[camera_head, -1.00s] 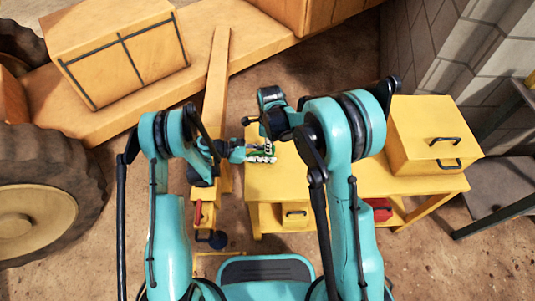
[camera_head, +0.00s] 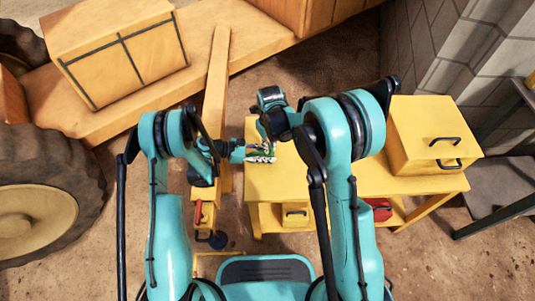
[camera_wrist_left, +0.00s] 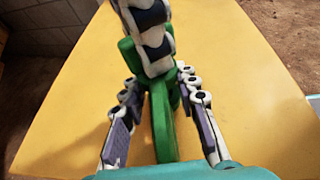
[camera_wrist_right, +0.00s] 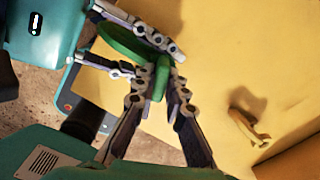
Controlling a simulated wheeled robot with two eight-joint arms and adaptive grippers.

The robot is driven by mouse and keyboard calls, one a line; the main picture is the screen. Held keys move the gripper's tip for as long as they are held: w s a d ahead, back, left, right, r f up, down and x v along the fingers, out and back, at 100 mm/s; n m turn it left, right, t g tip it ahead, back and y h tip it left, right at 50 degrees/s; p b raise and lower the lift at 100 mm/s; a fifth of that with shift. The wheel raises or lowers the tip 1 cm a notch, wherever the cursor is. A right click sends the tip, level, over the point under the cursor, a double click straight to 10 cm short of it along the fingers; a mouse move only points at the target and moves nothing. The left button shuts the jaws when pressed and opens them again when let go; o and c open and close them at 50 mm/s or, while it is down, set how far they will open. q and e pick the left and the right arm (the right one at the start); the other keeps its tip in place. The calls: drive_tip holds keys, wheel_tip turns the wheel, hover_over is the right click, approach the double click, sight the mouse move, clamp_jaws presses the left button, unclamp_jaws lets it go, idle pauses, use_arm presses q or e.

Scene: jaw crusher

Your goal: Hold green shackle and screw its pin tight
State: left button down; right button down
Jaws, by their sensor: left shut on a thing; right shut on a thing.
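The green shackle (camera_wrist_left: 163,125) is held above the yellow table, and it also shows in the right wrist view (camera_wrist_right: 128,42). My left gripper (camera_wrist_left: 160,105) is shut on the shackle's body, one finger on each side. It also shows small in the head view (camera_head: 262,159). My right gripper (camera_wrist_right: 160,85) is shut on the green pin end (camera_wrist_right: 158,82) at the side of the shackle. Its fingers cross the top of the shackle in the left wrist view. The pin's thread is hidden, so I cannot tell how far it is screwed in.
The yellow table (camera_head: 330,180) lies below both grippers. A yellow box with black handles (camera_head: 430,135) stands on its right part. A yellow machine (camera_head: 120,60) with a large tyre (camera_head: 50,190) is at the left. A grey block wall (camera_head: 430,50) is at the back right.

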drive_tip(key=shift+m, duration=0.4)
drive_tip(key=c, duration=1.5)
unclamp_jaws()
drive_tip(key=shift+r, duration=4)
